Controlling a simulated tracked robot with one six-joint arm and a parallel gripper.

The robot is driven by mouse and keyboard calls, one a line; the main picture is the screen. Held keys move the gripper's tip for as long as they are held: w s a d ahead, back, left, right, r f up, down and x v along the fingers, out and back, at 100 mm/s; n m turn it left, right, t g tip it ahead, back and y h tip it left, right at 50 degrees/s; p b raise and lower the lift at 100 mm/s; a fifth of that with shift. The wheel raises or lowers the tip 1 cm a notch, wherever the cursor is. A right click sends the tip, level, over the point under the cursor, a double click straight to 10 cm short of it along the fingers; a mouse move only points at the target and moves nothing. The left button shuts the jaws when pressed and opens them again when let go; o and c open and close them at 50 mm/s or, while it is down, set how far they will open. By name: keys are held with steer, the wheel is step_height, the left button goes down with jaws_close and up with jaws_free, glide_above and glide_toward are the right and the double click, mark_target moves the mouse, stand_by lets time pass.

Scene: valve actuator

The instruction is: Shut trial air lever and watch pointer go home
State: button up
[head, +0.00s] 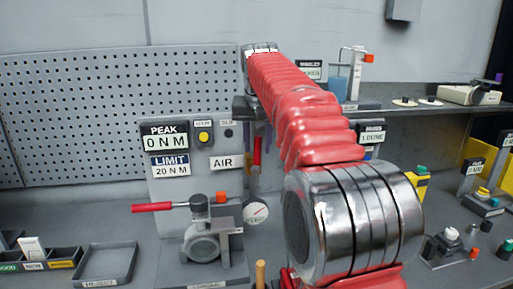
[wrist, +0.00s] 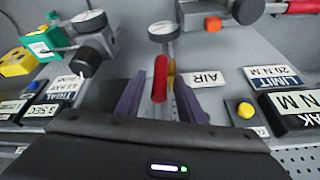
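The red air lever (head: 256,153) stands roughly upright beside the AIR label (head: 226,162) on the grey panel. In the wrist view the lever (wrist: 160,80) lies between the two purple fingers of my gripper (wrist: 158,92). The fingers are spread, with a gap on each side of the lever. A round white gauge (head: 256,213) sits below the lever; it also shows in the wrist view (wrist: 163,31). Its pointer is too small to read surely. In the head view my arm hides most of the gripper.
A valve with a red handle (head: 152,207) stands left of the gauge. The display (head: 165,141) reads PEAK 0 NM, LIMIT 20 NM. A yellow button (head: 204,136) is above the AIR label. A shelf (head: 355,106) runs behind my arm. Trays (head: 107,264) lie at left.

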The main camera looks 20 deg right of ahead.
steer(key=shift+w+f, duration=0.25)
steer(key=shift+f, duration=0.35)
steer(key=shift+c, duration=0.4)
jaws_close()
